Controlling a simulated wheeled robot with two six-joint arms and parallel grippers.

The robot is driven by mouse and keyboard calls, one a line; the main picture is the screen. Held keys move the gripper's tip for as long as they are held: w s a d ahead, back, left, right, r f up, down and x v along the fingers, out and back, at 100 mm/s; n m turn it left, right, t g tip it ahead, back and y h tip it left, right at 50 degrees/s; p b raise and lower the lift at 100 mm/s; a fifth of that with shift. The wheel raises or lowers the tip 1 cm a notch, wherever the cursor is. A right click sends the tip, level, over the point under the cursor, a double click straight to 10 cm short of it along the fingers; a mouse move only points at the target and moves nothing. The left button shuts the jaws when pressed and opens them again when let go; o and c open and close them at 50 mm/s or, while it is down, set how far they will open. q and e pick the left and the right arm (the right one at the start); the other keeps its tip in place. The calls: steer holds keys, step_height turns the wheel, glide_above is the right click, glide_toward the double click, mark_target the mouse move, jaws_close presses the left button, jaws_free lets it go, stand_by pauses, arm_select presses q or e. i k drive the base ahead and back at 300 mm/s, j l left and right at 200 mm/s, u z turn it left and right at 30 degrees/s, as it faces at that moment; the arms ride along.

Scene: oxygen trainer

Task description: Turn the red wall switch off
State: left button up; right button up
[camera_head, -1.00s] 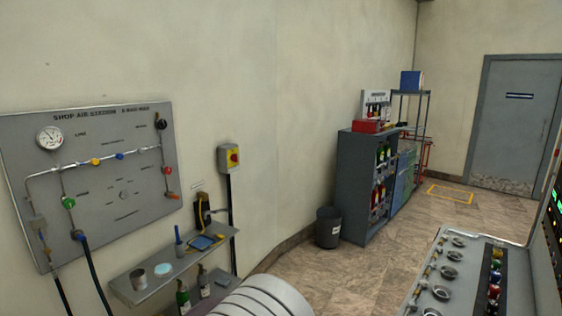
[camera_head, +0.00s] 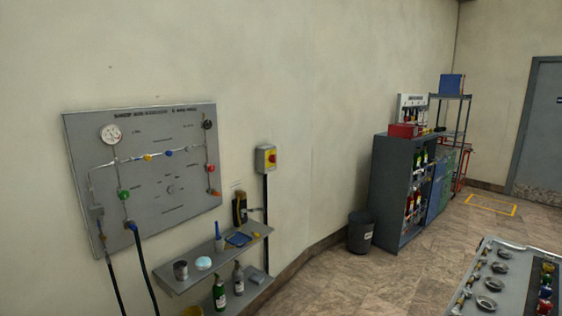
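The red wall switch (camera_head: 271,159) is a red knob on a yellow plate, on a small grey box (camera_head: 265,152) fixed to the wall. It is right of the shop air panel and above the right end of the shelf. A dark cable runs down from the box. The knob is too small in this view to tell which way it is turned. Neither of my grippers is in view, and nothing covers the switch.
The grey shop air panel (camera_head: 150,190) has gauges, valves and hoses. A wall shelf (camera_head: 190,272) below it holds a can and small items, with bottles underneath. A bin (camera_head: 360,235) and cabinet (camera_head: 392,200) stand right. A control console (camera_head: 512,285) is at lower right.

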mark_target(272, 157)
steer(key=i+l+u, duration=0.1)
steer(key=i, duration=0.45)
steer(key=i+l+u, duration=0.15)
steer(key=i, duration=0.35)
steer(key=i+l+u, duration=0.1)
steer(key=i+l, duration=0.25)
steer(key=i, duration=0.2)
steer(key=i+l+u, duration=0.1)
steer(key=i+l, duration=0.2)
steer(key=i, duration=0.2)
steer(key=i+l, duration=0.1)
steer(key=l, duration=0.3)
steer(key=i+l+u, duration=0.1)
steer(key=l, duration=0.25)
steer(key=i+l+u, duration=0.1)
steer(key=l, duration=0.3)
